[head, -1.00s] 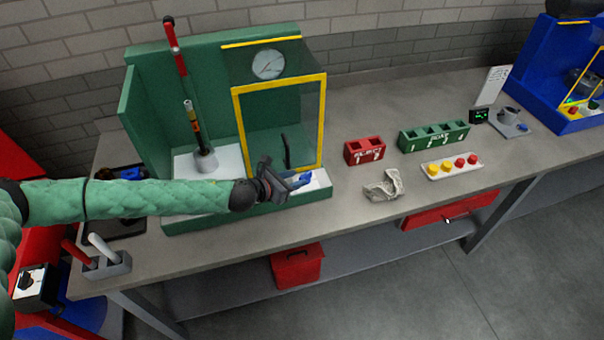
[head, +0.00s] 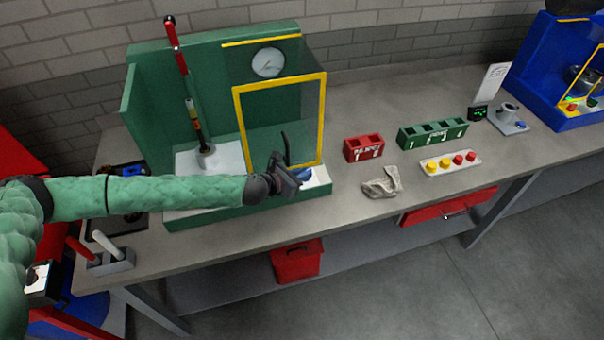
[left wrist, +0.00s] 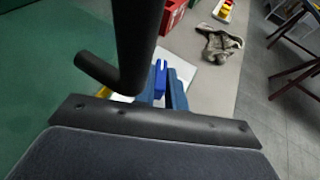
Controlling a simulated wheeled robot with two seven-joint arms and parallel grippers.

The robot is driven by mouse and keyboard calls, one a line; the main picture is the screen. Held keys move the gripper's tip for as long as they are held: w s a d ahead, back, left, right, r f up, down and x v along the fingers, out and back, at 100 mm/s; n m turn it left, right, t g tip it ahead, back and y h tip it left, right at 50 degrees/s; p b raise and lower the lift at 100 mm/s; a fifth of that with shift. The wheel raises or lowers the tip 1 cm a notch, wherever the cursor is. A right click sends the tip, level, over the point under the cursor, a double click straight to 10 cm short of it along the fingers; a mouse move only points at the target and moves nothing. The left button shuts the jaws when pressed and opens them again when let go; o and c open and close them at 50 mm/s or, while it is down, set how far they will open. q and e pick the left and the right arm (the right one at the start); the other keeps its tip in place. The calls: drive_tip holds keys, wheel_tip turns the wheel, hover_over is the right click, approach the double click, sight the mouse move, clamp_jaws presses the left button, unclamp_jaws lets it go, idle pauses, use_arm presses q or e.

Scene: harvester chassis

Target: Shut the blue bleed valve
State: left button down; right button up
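The blue bleed valve (head: 303,174) is at the front right of the green rig, partly hidden behind my left gripper (head: 294,180). In the left wrist view its bright blue handle (left wrist: 160,80) stands between the two blue-grey fingers of my left gripper (left wrist: 162,92). The fingers sit close on both sides of the handle, with no clear gap, and look shut on it. The valve's body is hidden. My right gripper is not in view.
A black bent rod (left wrist: 130,50) passes close in front of the left wrist camera. The green rig (head: 145,100) has a yellow-framed clear panel (head: 323,125) and a gauge (head: 268,63). A red bin (head: 363,149), green bin (head: 432,134) and grey cloth (head: 382,184) lie to the right.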

use_arm(q)
drive_tip(key=shift+s+n+y, duration=0.1)
drive_tip(key=shift+n+y, duration=0.3)
drive_tip(key=shift+s+d+n+t+y, duration=0.1)
drive_tip(key=shift+d+n+t+y, duration=0.1)
drive_tip(key=shift+n+t+y, duration=0.8)
drive_tip(key=n+y, duration=0.1)
drive_tip(key=n+t+y, duration=0.1)
drive_tip(key=n+y, duration=0.1)
drive_tip(key=n+t+y, duration=0.1)
drive_tip(key=shift+s+d+n+y, duration=0.1)
drive_tip(key=shift+d+n+y, duration=0.2)
drive_tip(key=shift+y, duration=0.1)
drive_tip(key=n+y, duration=0.4)
drive_tip(key=y, duration=0.1)
drive_tip(key=shift+d+n, duration=0.25)
drive_tip(key=shift+n, duration=0.05)
drive_tip(key=shift+n+y, duration=0.5)
drive_tip(key=shift+y, duration=0.3)
drive_tip(key=c, duration=1.4)
unclamp_jaws()
drive_tip(key=shift+c, duration=0.2)
